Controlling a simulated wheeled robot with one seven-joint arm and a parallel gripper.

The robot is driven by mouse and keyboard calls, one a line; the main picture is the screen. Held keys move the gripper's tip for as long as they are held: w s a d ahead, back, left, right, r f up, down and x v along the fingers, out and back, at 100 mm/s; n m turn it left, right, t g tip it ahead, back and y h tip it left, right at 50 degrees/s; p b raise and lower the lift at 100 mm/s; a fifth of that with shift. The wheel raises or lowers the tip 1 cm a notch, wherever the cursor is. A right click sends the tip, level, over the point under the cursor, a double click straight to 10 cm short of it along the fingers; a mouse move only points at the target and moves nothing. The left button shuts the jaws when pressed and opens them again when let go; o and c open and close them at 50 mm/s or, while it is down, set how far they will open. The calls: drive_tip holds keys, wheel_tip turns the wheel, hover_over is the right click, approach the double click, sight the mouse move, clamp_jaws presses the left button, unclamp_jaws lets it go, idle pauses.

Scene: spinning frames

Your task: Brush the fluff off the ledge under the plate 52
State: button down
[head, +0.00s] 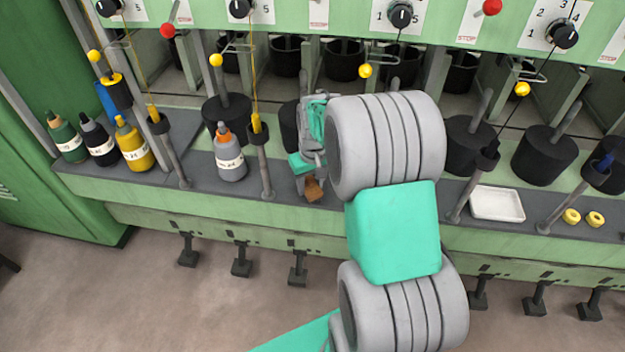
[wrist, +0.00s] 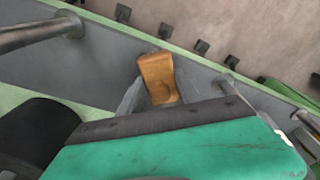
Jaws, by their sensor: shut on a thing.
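My gripper (head: 308,178) is low over the dark grey ledge (head: 292,190) at the front of the green machine, left of my own arm links. It is shut on a brown wooden block (head: 313,189), which looks like part of a brush; no bristles show. In the wrist view the wooden block (wrist: 158,74) stands out between the two grey fingers of my gripper (wrist: 157,93), with the ledge (wrist: 105,60) around it. I cannot tell whether the block touches the ledge. I see no fluff, and no plate numbered 52 can be read.
Thin posts, such as one with a yellow tip (head: 264,165), rise from the ledge. A grey bottle with an orange cap (head: 229,158) and several other bottles stand left. A white tray (head: 497,204) and yellow rings (head: 583,217) lie right. Black cylinders stand behind.

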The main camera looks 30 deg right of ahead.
drive_tip(key=shift+s+a+f, duration=0.15)
drive_tip(key=shift+s+a, duration=0.1)
drive_tip(key=shift+s, duration=0.2)
drive_tip(key=shift+s+r+p, duration=0.2)
drive_tip(key=shift+r+p, duration=0.15)
drive_tip(key=shift+p, duration=0.1)
drive_tip(key=shift+w+r+p, duration=0.25)
drive_tip(key=shift+r+p, duration=0.1)
drive_tip(key=shift+r, duration=0.85)
drive_tip(key=shift+r+p, duration=1.95)
drive_tip(key=shift+r, duration=0.8)
